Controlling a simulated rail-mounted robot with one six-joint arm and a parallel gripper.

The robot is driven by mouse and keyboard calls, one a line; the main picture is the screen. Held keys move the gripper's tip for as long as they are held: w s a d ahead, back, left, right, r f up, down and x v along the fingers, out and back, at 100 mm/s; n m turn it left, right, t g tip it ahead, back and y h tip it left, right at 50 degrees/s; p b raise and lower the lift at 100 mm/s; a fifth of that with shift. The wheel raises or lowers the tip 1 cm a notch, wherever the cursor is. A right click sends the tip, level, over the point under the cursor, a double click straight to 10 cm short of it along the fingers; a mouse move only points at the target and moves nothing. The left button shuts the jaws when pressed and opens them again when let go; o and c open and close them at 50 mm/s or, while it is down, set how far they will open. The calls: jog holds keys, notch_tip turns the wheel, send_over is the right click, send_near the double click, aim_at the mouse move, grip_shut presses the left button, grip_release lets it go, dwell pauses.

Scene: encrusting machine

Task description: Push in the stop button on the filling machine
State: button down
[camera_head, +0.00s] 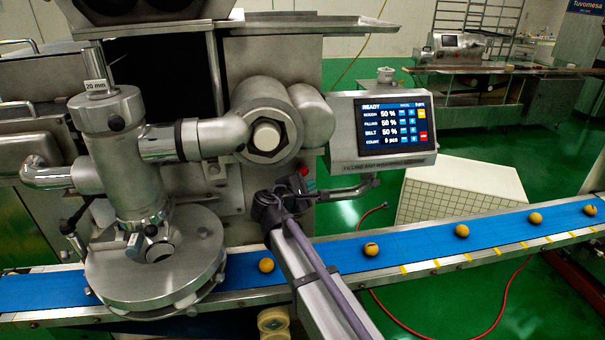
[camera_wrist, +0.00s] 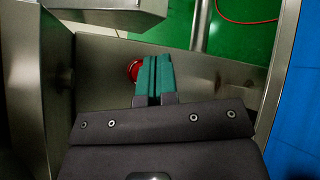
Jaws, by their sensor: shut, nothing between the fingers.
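The filling machine (camera_head: 265,75) stands at the left and middle of the head view. My gripper is shut and empty. It is very close to the button; whether it touches is not clear.
A display screen (camera_head: 394,124) with a small red on-screen key stands to the right of the button. A blue conveyor belt (camera_head: 340,247) carrying several yellow balls runs below. A metal bracket (camera_head: 347,188) juts out close to my gripper.

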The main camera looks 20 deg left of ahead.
jog(key=shift+w+a, duration=0.45)
jog(key=shift+w, duration=0.3)
jog(key=shift+w+a, duration=0.45)
jog(key=shift+w, duration=0.3)
jog(key=shift+w, duration=0.1)
dwell(0.7)
jog(key=shift+w+a, duration=0.2)
jog(key=shift+w, duration=0.05)
jog(key=shift+w+a, duration=0.2)
jog(key=shift+w, duration=0.2)
dwell(0.7)
jog(key=shift+s, duration=0.1)
jog(key=shift+s+d, duration=0.45)
jog(key=shift+s, duration=0.2)
jog(key=s, duration=0.1)
jog(key=s+d, duration=0.1)
jog(key=s, duration=0.1)
jog(key=s+d, duration=0.1)
jog(key=shift+s+d, duration=0.2)
jog(key=shift+d, duration=0.05)
